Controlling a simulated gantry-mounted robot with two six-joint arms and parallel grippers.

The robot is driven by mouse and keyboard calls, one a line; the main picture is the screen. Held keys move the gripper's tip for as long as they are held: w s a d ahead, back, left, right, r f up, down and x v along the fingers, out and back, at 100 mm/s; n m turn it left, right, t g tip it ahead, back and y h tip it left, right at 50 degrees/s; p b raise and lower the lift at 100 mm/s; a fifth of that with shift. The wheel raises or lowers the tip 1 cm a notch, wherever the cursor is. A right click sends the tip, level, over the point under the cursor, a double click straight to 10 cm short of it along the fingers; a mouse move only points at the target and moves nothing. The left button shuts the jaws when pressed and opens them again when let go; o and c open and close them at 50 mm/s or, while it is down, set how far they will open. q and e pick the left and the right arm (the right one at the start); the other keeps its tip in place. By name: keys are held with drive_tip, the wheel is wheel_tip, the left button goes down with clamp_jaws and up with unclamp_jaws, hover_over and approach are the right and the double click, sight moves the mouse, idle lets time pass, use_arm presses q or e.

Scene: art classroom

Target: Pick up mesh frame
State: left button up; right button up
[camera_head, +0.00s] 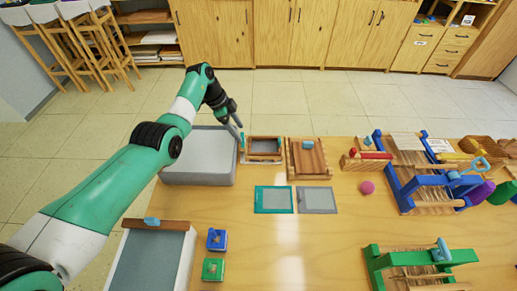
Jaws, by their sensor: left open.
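A wooden-rimmed mesh frame (264,158) lies near the far edge of the table, with a grey panel inside its brown rim. Two flat mesh panels lie in front of it: a teal-edged one (273,209) and a grey one (317,209). My left gripper (238,134) is open and points down at the left end of the wooden-rimmed frame, between it and the grey tub. Whether its fingers touch the frame I cannot tell. My right gripper is not in view.
The grey tub (197,181) stands left of the frame and a wooden slatted press (309,172) right of it. Blue and green looms (405,190) fill the right side. A pink ball (367,187) lies mid-table. The front middle of the table (300,250) is clear.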

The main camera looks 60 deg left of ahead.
sight(242, 134)
use_arm(q)
drive_tip(key=b+x, duration=0.3)
drive_tip(key=x, duration=0.1)
drive_tip(key=shift+f, duration=0.25)
drive_tip(key=shift+r, duration=0.15)
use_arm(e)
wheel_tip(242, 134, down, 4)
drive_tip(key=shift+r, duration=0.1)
use_arm(q)
drive_tip(key=shift+w, duration=0.1)
drive_tip(key=shift+c, duration=0.2)
clamp_jaws()
